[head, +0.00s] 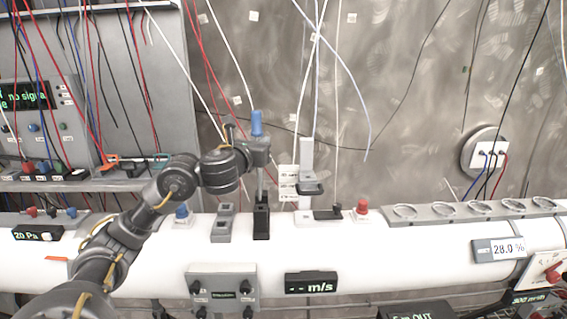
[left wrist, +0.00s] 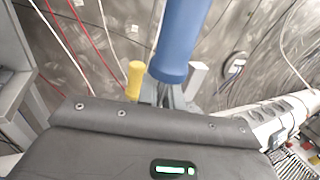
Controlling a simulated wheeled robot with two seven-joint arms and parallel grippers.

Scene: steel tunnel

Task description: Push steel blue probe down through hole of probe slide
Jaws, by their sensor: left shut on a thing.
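The steel blue probe has a blue handle (head: 257,123) that stands upright above my left gripper (head: 260,150). The gripper is shut on the probe just below the handle. A thin grey rod shows under the gripper and runs down to the black upright block (head: 261,221) on the white pipe, which looks like the probe slide. Its hole, and how deep the rod sits in it, cannot be made out. In the left wrist view the blue handle (left wrist: 182,45) rises large beyond the gripper body. My right gripper is not in view.
A grey stand with a dark ring (head: 310,188) is close to the right. Grey brackets (head: 221,225) and a blue button (head: 181,211) are to the left, a red button (head: 362,207) to the right. A yellow handle (left wrist: 134,80) shows in the left wrist view. Cables hang behind.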

